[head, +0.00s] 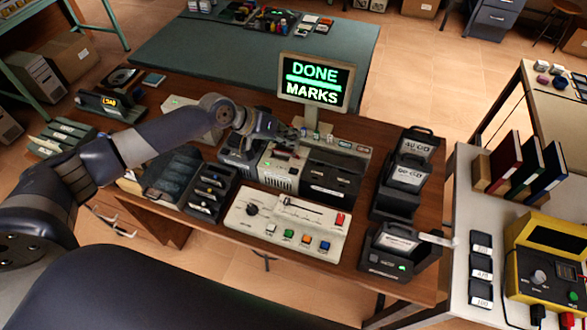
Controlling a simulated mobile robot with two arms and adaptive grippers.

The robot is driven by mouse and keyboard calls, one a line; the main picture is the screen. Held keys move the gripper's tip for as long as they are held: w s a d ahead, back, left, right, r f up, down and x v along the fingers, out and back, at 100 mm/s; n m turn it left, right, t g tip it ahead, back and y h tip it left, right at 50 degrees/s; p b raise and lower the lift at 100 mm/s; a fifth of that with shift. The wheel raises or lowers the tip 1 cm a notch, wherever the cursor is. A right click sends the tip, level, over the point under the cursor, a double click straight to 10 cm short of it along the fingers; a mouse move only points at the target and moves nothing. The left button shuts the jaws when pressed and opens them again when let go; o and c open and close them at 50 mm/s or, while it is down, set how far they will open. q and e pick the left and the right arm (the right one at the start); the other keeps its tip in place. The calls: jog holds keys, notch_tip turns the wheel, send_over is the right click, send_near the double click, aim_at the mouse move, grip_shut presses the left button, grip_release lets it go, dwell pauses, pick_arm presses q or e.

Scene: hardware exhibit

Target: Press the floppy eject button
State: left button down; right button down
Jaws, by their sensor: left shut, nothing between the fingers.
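A beige and dark machine (282,176) stands on the wooden desk, with dark panels on its front at the right (330,182). I take it to be the floppy unit, but its eject button is too small to make out. My left arm reaches in from the left, and my left gripper (271,131) is shut and empty over the back left part of this machine. I cannot tell whether its tips touch anything. My right gripper is not in view.
A monitor (316,82) reading "DONE MARKS" stands behind the machine. A beige control panel (287,226) with a slider and coloured buttons lies in front. Dark card holders (400,190) stand at right, dark trays (207,188) at left. A yellow device (545,265) sits on the right-hand table.

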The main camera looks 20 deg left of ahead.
pick_arm(q)
jog(key=b, duration=0.7)
send_over(292, 168)
notch_tip(292, 168, down, 8)
jog(key=shift+f, duration=0.45)
jog(key=shift+b, duration=0.3)
dwell(0.6)
jog(key=shift+f, duration=0.4)
jog(key=shift+f+b, duration=0.45)
dwell(0.5)
jog(key=shift+r, duration=0.1)
jog(key=shift+r+p, duration=0.75)
